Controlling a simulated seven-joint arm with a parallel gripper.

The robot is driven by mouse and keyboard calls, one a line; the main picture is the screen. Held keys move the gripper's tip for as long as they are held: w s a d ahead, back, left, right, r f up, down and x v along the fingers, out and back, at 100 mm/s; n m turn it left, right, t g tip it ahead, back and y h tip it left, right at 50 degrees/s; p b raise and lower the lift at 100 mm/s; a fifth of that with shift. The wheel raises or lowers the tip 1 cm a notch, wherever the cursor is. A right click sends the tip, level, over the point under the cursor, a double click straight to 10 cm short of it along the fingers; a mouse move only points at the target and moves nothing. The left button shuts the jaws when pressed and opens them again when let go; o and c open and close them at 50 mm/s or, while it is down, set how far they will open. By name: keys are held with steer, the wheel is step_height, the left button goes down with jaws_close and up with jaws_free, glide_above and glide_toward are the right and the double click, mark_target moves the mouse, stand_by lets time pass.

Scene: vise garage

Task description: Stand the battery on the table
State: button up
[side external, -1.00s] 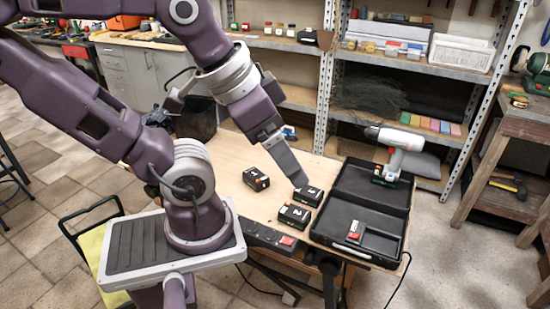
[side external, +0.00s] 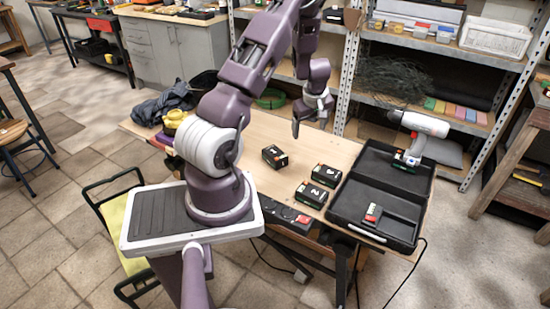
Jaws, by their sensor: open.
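Several black battery blocks with white number labels are on the light wooden table (side external: 235,139). One battery (side external: 274,156) sits apart to the left. A second battery (side external: 325,175) is near the case, and a third battery (side external: 311,195), marked 2, is just in front of it. I cannot tell which one the task means. My gripper (side external: 309,127) points down above the back of the table, behind the batteries. Its fingers are apart with nothing seen between them, and it touches no battery.
An open black case (side external: 348,209) lies to the right of the batteries, with a small red and white item (side external: 372,212) in it. A white drill (side external: 418,125) stands at its back. A charger-like strip (side external: 284,214) runs along the front edge. Metal shelves (side external: 350,70) stand behind.

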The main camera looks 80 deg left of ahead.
mark_target(275, 153)
steer(key=s+a+f+n+g, duration=0.1)
steer(key=s+a+f, duration=0.1)
steer(key=s+f, duration=0.1)
steer(key=s+a+f+n, duration=0.1)
steer(key=s+f, duration=0.2)
steer(key=s+a+f+g, duration=0.1)
steer(key=s+a+f, duration=0.1)
steer(key=s, duration=0.1)
steer(key=shift+a+f+n+g+y, duration=0.3)
steer(key=shift+a+f+n, duration=0.05)
steer(key=shift+f+n, duration=0.05)
steer(key=x, duration=0.6)
steer(key=shift+w+f, duration=0.1)
steer(key=shift+f, duration=0.2)
jaws_close()
